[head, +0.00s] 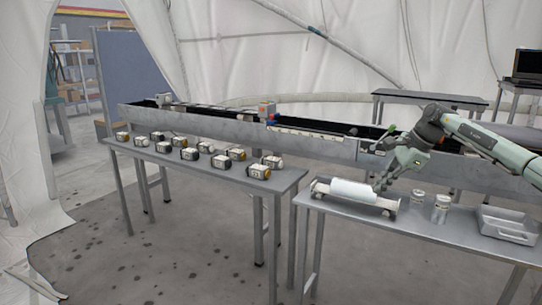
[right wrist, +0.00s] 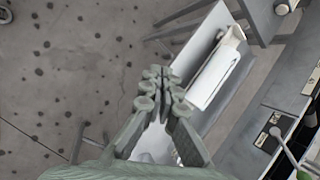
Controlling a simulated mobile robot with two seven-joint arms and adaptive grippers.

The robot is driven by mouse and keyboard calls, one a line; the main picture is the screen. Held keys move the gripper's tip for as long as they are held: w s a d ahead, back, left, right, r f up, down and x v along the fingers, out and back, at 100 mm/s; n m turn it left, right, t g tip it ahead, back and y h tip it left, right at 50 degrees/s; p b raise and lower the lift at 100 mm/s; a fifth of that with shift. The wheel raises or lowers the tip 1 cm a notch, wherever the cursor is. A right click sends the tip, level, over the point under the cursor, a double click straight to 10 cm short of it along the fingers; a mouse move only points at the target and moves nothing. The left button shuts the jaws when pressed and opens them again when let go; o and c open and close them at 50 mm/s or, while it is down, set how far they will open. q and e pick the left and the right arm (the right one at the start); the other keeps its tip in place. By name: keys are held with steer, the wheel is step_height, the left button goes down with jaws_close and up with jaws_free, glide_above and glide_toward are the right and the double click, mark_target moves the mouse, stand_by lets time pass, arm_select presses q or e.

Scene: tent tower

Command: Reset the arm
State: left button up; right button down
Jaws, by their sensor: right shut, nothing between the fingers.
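My right arm comes in from the right in the head view. My right gripper (head: 381,184) points down just above the right end of a white cylinder (head: 352,192), which lies in a holder on the right grey table (head: 340,210). In the right wrist view the fingers of my right gripper (right wrist: 160,85) are together with nothing between them. The white cylinder also shows there (right wrist: 214,72), beyond the fingertips. Whether the fingers touch the holder is hard to tell. My left gripper is not in view.
Two small jars (head: 440,208) and a grey tray (head: 508,226) stand on the right table. The left table (head: 275,187) carries several small white-and-black blocks. A long metal trough (head: 225,128) runs behind both tables. Open floor lies in front.

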steer(key=a+f+m+t+y, duration=0.4)
steer(key=a+f+m+y, duration=0.3)
steer(key=a+f, duration=0.55)
step_height(320, 180, down, 5)
steer(key=d+m+t+h, duration=0.2)
steer(key=m+t, duration=0.2)
steer(key=m, duration=0.6)
steer(key=s+d+f+m+g+h, duration=0.1)
steer(key=s+d+f+m+h, duration=1.1)
steer(key=s+d+f+m, duration=1)
steer(key=s+d+f+m+g+h, duration=0.1)
steer(key=s+d+f+m+g, duration=0.2)
steer(key=s, duration=0.5)
steer(key=s+d+f+m+g, duration=0.2)
steer(key=s+m, duration=0.2)
steer(key=s, duration=0.4)
steer(key=s+d+f+m+g+h, duration=0.1)
steer(key=s+d+f+m+g, duration=0.2)
steer(key=s, duration=0.6)
steer(key=s+a+f+m+y, duration=0.1)
steer(key=a+f+y, duration=0.1)
steer(key=a, duration=0.9)
steer(key=s+a+f+m+y, duration=0.1)
steer(key=a+f, duration=0.3)
steer(key=a, duration=0.7)
steer(key=shift+s+a+f+m+g+y, duration=0.3)
steer(key=shift+s+f+m+y, duration=0.15)
steer(key=shift+s, duration=0.3)
steer(key=shift+r, duration=0.1)
